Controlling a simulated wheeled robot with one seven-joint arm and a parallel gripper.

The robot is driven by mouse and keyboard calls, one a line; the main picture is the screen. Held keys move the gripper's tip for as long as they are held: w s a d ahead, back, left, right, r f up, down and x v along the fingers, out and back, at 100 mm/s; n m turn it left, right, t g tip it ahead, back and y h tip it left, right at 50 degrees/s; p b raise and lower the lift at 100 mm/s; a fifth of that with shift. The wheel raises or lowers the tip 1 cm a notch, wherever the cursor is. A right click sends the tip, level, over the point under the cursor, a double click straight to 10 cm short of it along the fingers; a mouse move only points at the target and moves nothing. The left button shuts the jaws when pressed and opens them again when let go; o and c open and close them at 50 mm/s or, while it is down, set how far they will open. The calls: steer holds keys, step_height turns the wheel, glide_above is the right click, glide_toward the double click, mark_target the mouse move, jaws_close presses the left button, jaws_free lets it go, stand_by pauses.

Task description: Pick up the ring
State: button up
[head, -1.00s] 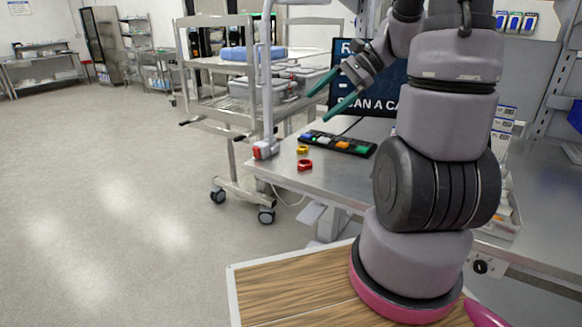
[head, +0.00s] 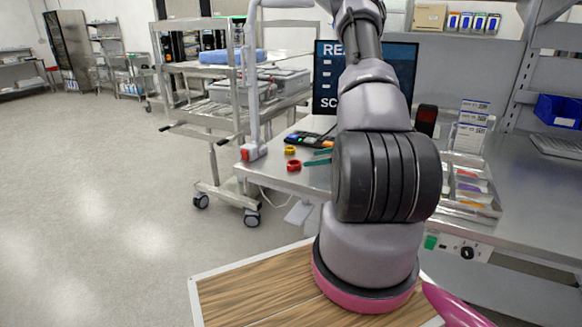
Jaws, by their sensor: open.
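Two small rings lie near the left end of the metal bench (head: 318,185): a yellow ring (head: 290,150) and, just in front of it, a red ring (head: 294,166). They look close together; I cannot tell if they touch. My gripper (head: 310,157) is low over the bench, just right of the rings. Its two green fingers point left towards them and are apart, with nothing seen between them. My arm hides the rest of the gripper. I cannot tell how high the fingertips are above the bench.
A black strip with coloured blocks (head: 310,139) lies behind the rings. A dark screen (head: 326,85) stands at the back. A clear tray (head: 470,188) and card holders (head: 470,125) are right of my arm. A metal cart (head: 195,115) stands left, beside open floor.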

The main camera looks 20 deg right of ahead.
mark_target(297, 162)
steer(key=x, duration=0.8)
steer(key=shift+s+f, duration=0.2)
steer(key=c, duration=1.2)
steer(key=shift+r, duration=0.15)
